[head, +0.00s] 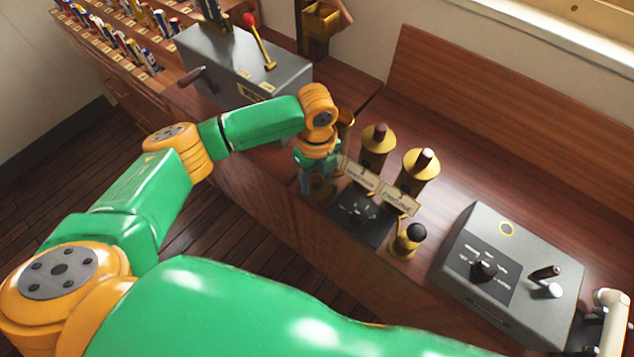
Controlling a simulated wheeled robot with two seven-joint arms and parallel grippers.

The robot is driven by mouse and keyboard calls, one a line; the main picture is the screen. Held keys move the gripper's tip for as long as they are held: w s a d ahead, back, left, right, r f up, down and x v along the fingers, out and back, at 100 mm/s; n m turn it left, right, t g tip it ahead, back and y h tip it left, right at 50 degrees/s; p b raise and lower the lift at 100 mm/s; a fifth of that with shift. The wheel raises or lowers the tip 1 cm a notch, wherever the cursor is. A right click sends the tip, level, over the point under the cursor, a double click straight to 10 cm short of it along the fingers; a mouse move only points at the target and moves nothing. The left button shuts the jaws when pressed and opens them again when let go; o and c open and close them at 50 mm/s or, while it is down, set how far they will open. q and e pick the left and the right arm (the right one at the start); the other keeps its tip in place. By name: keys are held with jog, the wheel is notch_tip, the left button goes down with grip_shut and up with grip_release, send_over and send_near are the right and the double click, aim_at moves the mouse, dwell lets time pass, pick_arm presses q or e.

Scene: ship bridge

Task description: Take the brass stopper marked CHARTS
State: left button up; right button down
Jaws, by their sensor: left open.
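Two brass pipes stand on the wooden counter, each topped by a stopper with a dark brown knob: a middle stopper (379,135) and a right stopper (425,159). The tag (397,198) by the right pipe seems to read ENGINE; the other tag (359,175) is too small to read surely. A third brass pipe (346,120) is mostly hidden behind my left wrist. No CHARTS marking is legible, so I cannot tell which stopper bears it. My left gripper (318,190) is open, pointing down left of the tags, its fingertips partly hidden.
A small brass piece with a black knob (409,240) stands in front of the right pipe, beside a dark panel (362,215). A grey control box (508,262) is at right. A grey lever box (245,70) stands behind my left arm.

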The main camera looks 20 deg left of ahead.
pick_arm(q)
jog(key=shift+s, duration=0.1)
grip_shut()
jog(key=shift+r, duration=0.15)
